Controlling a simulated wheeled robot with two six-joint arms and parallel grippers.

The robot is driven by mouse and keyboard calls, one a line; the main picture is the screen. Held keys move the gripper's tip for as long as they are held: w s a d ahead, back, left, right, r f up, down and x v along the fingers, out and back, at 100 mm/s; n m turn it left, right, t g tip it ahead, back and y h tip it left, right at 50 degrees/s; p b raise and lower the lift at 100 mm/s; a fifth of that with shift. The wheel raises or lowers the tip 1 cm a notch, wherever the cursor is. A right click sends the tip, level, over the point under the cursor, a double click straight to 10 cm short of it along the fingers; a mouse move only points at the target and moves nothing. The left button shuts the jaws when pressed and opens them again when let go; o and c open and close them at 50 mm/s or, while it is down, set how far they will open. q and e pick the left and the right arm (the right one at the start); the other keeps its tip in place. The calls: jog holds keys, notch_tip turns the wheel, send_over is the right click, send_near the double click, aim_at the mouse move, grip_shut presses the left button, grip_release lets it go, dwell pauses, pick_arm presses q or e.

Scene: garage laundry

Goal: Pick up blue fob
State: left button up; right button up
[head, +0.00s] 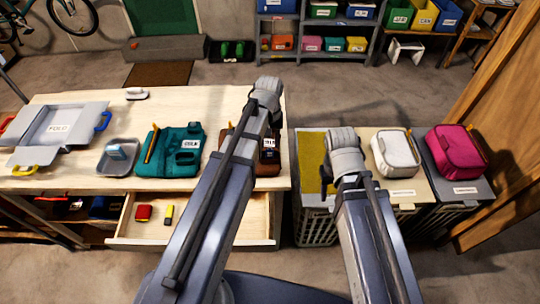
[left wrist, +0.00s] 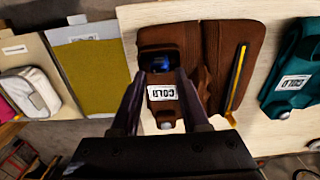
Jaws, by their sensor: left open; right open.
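In the left wrist view a small blue thing, which looks like the blue fob (left wrist: 172,64), lies in a dark opening of a brown garment (left wrist: 193,35) with a COLD label. My left gripper (left wrist: 159,74) is open and empty above that opening, its fingers on either side of it. In the head view my left gripper (head: 270,138) hangs over the brown garment, and my arm hides much of it. The fob cannot be made out there. My right gripper (head: 352,181) is over the bins right of the table, partly hidden by its own arm.
A teal garment (head: 170,152), a grey tray (head: 117,170) and an open grey case (head: 55,125) are on the wooden table (head: 225,105). An open drawer (head: 190,233) holds red and yellow items. White (head: 397,153) and magenta (head: 457,150) pouches sit on bins at right.

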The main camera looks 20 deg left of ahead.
aim_at(269, 147)
pick_arm(q)
jog(key=shift+f, duration=0.15)
notch_tip(269, 147, down, 5)
jog(key=b, duration=0.5)
jog(key=shift+f, duration=0.15)
grip_shut()
